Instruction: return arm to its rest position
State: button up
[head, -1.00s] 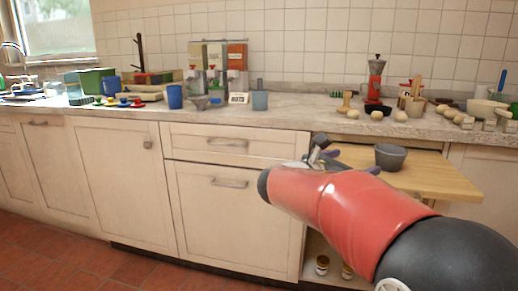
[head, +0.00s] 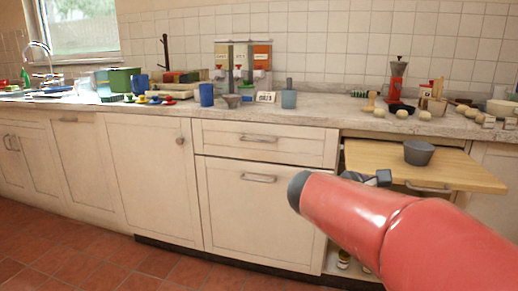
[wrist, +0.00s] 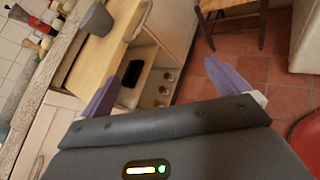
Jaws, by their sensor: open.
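My red arm (head: 400,225) reaches in from the lower right in the head view. My gripper shows in the wrist view (wrist: 165,86), its two purple fingers spread wide with nothing between them. In the head view the gripper (head: 368,178) is mostly hidden behind the arm, in front of the pulled-out wooden board. The wrist camera sees the board's edge, an open shelf and the tiled floor beyond the fingers.
A grey bowl (head: 418,153) stands on the pull-out wooden board (head: 465,178). Below it, small jars (wrist: 160,96) stand in an open cabinet. The counter (head: 330,108) is crowded with kitchen items. A wooden stool (wrist: 228,8) stands on the open red-tiled floor (wrist: 270,75).

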jog(key=s+a+f+m+y, duration=0.5)
jog(key=s+f+m+y, duration=0.1)
jog(key=s+m, duration=0.3)
jog(key=s+a+f+m+y, duration=0.5)
jog(key=s+f+m+y, duration=0.1)
jog(key=s, duration=0.5)
jog(key=f+m, duration=0.1)
jog(key=m, duration=0.1)
jog(key=shift+a+m, duration=0.2)
jog(key=shift+m, duration=0.2)
